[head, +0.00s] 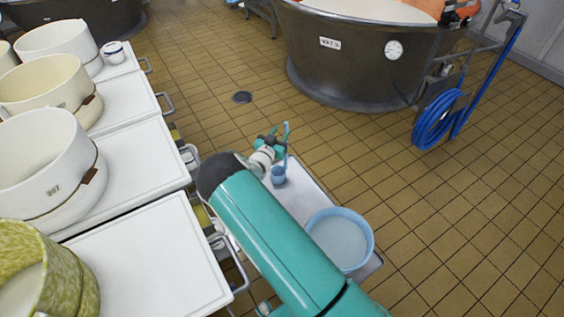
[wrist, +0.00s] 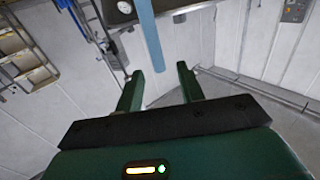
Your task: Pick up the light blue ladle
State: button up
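The light blue ladle (head: 279,176) stands on a low white cart, its bowl down and its handle rising upright. My gripper (head: 273,144) is at the handle, above the bowl. In the wrist view, my gripper's two green fingers (wrist: 159,72) are spread apart. The ladle's handle (wrist: 150,35) runs down from the top edge and ends between the fingertips in the picture. Gaps show on both sides of it. I cannot tell how deep the handle sits between the fingers. The bowl is not visible in the wrist view.
A light blue tub (head: 340,238) of pale liquid stands on the same low cart (head: 303,190). White carts (head: 140,262) with large pots line the left. A big dark vat (head: 350,62) and a coiled blue hose (head: 438,120) are at the back. The tiled floor to the right is clear.

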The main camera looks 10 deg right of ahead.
aim_at(285, 126)
jog(key=x, duration=0.5)
jog(key=shift+d, duration=0.1)
jog(key=shift+c, duration=0.5)
jog(key=c, duration=0.7)
grip_shut()
